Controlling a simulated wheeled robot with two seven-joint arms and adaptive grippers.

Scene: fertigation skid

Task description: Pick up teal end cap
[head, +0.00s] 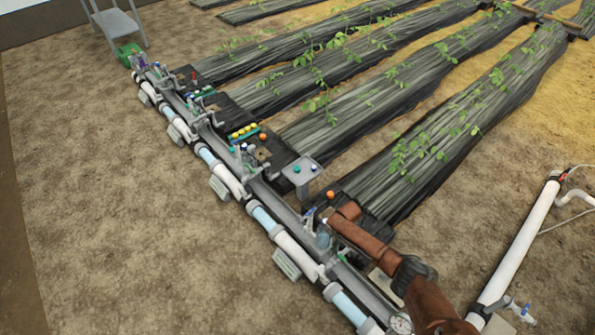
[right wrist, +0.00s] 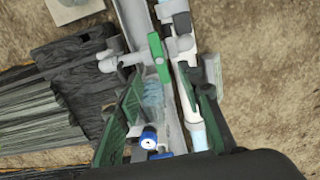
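Two small teal-looking caps sit on a grey raised tray (head: 305,173) in the head view, one on the left (head: 297,169) and one on the right (head: 314,168). They are too small to tell which is the end cap. My right gripper (head: 325,222) is in front of the tray, nearer the lower right, over the rail, and partly hidden by my brown arm. In the right wrist view the green fingers of the gripper (right wrist: 165,105) are spread, with a clear bottle and a blue-topped item visible between or below them. Neither tray cap shows there. My left gripper is not in view.
A long grey rail (head: 263,192) with white pipe runs diagonally. A black rack with yellow caps (head: 244,132) stands up-left of the tray. An orange ball (head: 331,194) lies near my arm. Bare soil (head: 120,220) is open on the left.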

